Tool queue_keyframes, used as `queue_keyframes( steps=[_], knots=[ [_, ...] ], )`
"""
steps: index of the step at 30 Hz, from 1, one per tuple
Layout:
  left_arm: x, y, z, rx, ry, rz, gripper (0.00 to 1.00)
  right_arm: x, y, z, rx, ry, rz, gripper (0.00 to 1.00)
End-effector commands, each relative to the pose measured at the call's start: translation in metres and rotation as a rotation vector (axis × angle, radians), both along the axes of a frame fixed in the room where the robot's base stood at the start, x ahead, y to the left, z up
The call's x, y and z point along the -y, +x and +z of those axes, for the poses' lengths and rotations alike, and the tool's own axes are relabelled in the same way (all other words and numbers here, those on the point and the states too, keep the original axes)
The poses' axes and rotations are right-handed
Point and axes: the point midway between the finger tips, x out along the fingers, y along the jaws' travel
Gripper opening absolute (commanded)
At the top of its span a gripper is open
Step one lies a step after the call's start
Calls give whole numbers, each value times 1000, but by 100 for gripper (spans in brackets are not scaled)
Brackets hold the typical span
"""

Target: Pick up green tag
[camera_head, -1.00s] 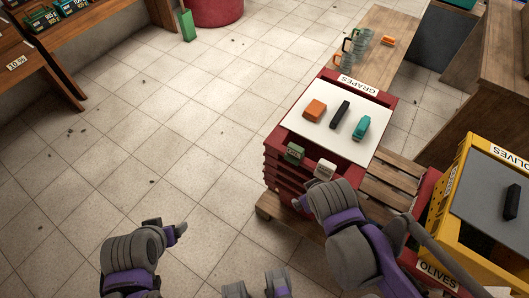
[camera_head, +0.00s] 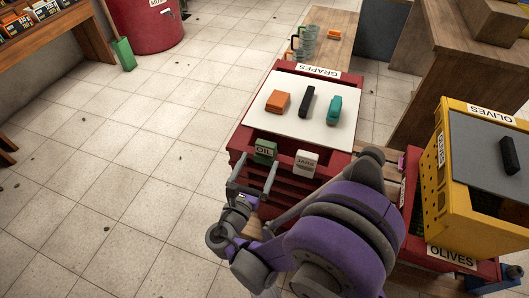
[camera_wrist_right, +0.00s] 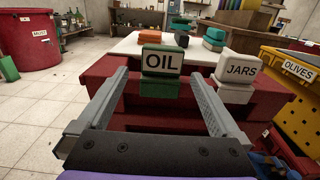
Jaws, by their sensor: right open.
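The green tag (camera_head: 265,151), marked OIL, sits at the front left edge of the red grapes crate (camera_head: 239,140). In the right wrist view the green tag (camera_wrist_right: 161,88) shows a pale lettered upper part and a green lower part, upright, between and beyond the fingers. My right gripper (camera_head: 253,177) is open and empty, just in front of and below the tag in the head view. Its two fingers (camera_wrist_right: 163,88) spread on either side of the tag in the wrist view, with no visible contact. My left gripper is not in view.
A white JARS tag (camera_head: 305,163) stands right of the green tag. An orange block (camera_head: 278,102), a black block (camera_head: 306,101) and a teal block (camera_head: 334,109) lie on the white board (camera_head: 259,114). A yellow olives crate (camera_head: 429,197) stands at right.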

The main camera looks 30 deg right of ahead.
Motion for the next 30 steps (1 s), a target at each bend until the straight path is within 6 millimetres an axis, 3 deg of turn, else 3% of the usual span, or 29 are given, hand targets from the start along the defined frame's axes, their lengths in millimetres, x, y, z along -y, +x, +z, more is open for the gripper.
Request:
queue_keyframes(
  steps=[3, 11, 19, 29, 30],
  knots=[
    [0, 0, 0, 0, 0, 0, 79, 18, 12, 1, 1, 1, -6, 100],
    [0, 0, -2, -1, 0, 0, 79, 35, 27, 0, 1, 3, -4, 100],
    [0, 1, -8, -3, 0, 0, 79, 65, 52, -2, 1, 5, -4, 100],
    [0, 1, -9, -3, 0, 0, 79, 71, 58, -1, 1, 6, -1, 100],
    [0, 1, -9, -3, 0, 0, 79, 71, 58, -1, 1, 6, -1, 95]
  ],
)
